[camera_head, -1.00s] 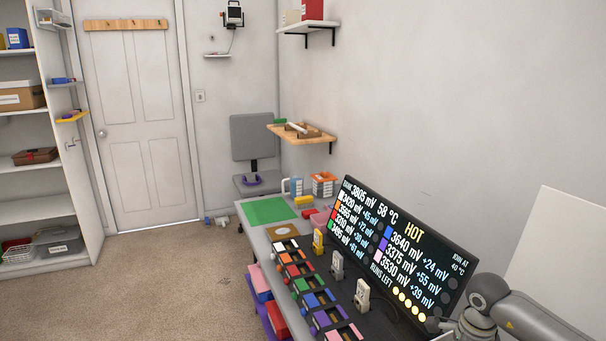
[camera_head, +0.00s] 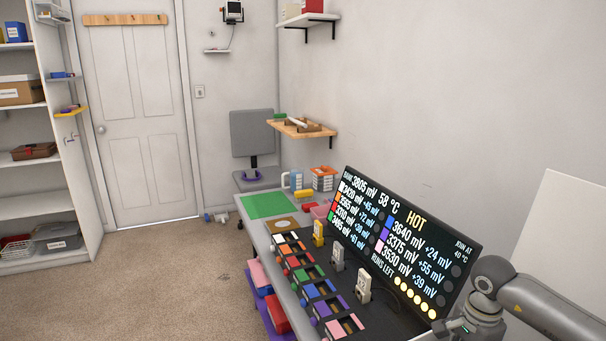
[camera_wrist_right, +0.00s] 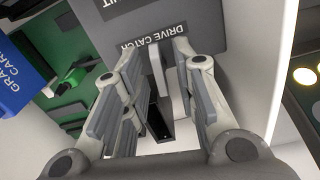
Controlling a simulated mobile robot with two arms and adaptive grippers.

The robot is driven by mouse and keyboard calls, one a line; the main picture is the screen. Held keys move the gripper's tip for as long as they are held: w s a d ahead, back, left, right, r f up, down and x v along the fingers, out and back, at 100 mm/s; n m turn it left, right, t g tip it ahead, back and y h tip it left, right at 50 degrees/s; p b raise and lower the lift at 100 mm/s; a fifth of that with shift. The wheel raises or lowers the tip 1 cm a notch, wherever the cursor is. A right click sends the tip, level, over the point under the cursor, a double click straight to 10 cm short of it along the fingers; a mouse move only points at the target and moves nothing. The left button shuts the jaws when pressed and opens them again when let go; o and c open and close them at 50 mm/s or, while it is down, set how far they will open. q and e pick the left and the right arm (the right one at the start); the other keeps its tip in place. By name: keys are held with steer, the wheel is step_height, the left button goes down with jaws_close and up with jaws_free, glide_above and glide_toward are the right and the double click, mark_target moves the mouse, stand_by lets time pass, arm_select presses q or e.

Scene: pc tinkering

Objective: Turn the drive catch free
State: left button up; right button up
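In the right wrist view, a grey panel (camera_wrist_right: 206,22) carries a dark label reading DRIVE CATCH (camera_wrist_right: 150,40). My right gripper (camera_wrist_right: 170,55) reaches to the panel just beside this label. Its two fingers stand a small gap apart, with a narrow light grey part (camera_wrist_right: 168,82) between them. Whether the pads touch that part cannot be told. A dark slot-like piece (camera_wrist_right: 158,118) also shows between the fingers. In the head view my right arm comes in at the lower right, and its gripper is out of frame. My left gripper is not in view.
A blue box (camera_wrist_right: 18,82) and a green surface (camera_wrist_right: 72,98) lie left of the fingers. In the head view, a display (camera_head: 411,240) reading HOT, 58 °C stands behind a bench with several coloured modules (camera_head: 310,291). A green mat (camera_head: 267,205) lies at its far end.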

steer(key=shift+r, duration=0.1)
step_height(320, 180, up, 6)
steer(key=p, duration=0.3)
steer(key=shift+p, duration=0.4)
